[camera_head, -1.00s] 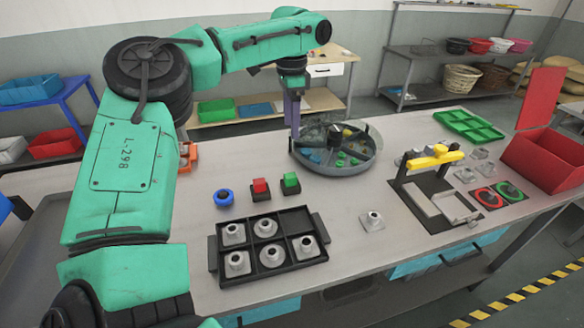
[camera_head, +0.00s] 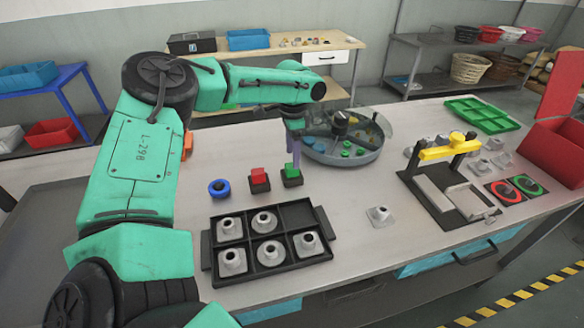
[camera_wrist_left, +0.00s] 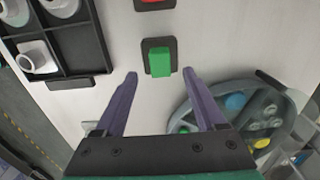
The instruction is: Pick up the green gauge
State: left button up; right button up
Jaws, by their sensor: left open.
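The green gauge (camera_head: 292,171) looks like an upright green block on a dark square base, standing on the bench right of a similar red block (camera_head: 257,174). In the left wrist view the green gauge (camera_wrist_left: 160,61) lies centred just beyond the fingertips. My left gripper (camera_head: 296,163) has purple fingers and is at or just above the gauge in the head view. In the wrist view my left gripper (camera_wrist_left: 160,75) is open, one finger toward each side of the gauge, with nothing held. Whether the fingers touch it I cannot tell. My right gripper is not in view.
A blue ring (camera_head: 219,188) lies left of the red block. A black tray (camera_head: 290,276) with several grey parts is in front. A round tank (camera_head: 345,158) stands behind and right. A yellow-handled fixture (camera_head: 450,148) and a red bin (camera_head: 555,150) are further right.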

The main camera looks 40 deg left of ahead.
pick_arm(q)
notch_tip(320, 180, down, 3)
jog(key=shift+s+a+r+p, duration=0.1)
jog(key=shift+p, duration=0.3)
jog(key=shift+f, duration=0.4)
jog(key=shift+r, duration=0.1)
grip_shut()
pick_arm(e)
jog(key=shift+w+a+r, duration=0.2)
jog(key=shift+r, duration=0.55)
pick_arm(q)
jog(key=shift+r, duration=0.2)
notch_tip(320, 180, up, 10)
jog(key=b, duration=0.2)
jog(key=shift+f, duration=0.2)
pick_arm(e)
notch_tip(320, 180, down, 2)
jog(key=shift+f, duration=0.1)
